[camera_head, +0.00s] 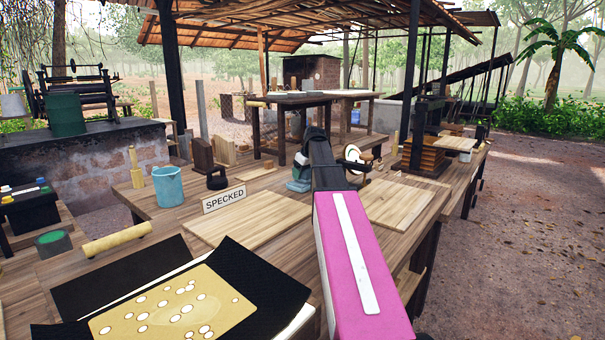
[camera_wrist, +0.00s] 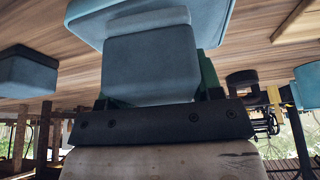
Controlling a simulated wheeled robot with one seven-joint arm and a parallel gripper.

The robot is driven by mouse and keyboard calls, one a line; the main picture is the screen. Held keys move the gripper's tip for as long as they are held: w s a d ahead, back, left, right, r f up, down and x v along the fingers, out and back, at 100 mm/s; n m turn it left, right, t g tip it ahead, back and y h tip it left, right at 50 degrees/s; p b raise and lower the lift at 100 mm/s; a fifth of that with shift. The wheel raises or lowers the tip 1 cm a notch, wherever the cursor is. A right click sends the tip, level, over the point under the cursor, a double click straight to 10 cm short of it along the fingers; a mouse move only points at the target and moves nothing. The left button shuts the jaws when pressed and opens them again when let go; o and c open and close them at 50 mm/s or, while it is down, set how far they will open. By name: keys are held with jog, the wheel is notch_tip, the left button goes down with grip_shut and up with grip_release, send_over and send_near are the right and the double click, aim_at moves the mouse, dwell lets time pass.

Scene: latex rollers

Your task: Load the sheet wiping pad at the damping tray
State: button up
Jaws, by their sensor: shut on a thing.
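My gripper (camera_wrist: 158,85) is shut on a blue-grey pad (camera_wrist: 150,62), a blocky piece with rounded edges that fills the upper middle of the wrist view. A wider pale blue form (camera_wrist: 88,12) shows right behind the pad; it may be the damping tray, and I cannot tell whether the pad touches it. In the head view a small blue-grey piece (camera_head: 298,185) shows at the table beside my magenta arm, which hides most of the gripper. Another dark blue-grey block (camera_wrist: 25,74) is at the left of the wrist view.
A light blue bucket (camera_head: 168,186) and a dark iron-like tool (camera_head: 216,179) stand left of my arm. A "SPECKED" sign (camera_head: 224,200) stands behind a wooden board (camera_head: 245,225). A spotted yellow sheet (camera_head: 175,305) lies in front. Another board (camera_head: 396,204) lies right.

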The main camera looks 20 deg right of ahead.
jog(key=shift+f, duration=0.35)
dwell(1.1)
jog(key=shift+r, duration=3.55)
